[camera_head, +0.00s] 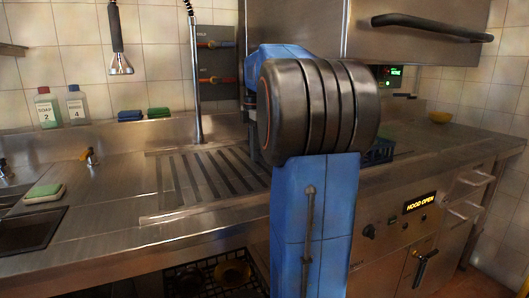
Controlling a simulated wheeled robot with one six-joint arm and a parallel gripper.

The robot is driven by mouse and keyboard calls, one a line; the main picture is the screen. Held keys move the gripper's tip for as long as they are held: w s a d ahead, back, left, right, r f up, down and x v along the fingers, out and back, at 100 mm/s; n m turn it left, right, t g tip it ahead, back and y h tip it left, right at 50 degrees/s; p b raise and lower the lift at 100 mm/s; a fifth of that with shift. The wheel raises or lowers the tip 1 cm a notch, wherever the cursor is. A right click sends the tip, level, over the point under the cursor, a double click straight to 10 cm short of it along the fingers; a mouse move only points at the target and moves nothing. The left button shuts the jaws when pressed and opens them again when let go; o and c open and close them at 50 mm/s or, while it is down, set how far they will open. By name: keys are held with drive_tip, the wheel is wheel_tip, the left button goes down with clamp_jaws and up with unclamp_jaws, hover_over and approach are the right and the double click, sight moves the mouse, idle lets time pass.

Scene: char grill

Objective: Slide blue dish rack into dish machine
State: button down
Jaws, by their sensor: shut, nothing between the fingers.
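My blue and dark grey arm fills the middle of the head view and hides my gripper. The steel dish machine is behind it, with its hood (410,45) raised. A small panel (419,203) on the front reads "HOOD OPEN". A piece of the blue dish rack (379,152) shows just right of my arm, under the raised hood. Most of the rack is hidden behind the arm, so I cannot tell how far in it sits or whether my gripper touches it.
A slatted drain area (205,178) lies left of my arm, mostly clear. Soap bottles (47,108), sponges (158,113) and a hanging spray head (120,65) are at the back left. A dark rack with bowls (232,271) sits below the counter. A yellow bowl (440,117) stands at right.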

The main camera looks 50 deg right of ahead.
wheel_tip(320, 180, up, 10)
drive_tip(key=shift+a, duration=0.15)
drive_tip(key=c, duration=2.4)
unclamp_jaws()
drive_tip(key=shift+c, duration=0.2)
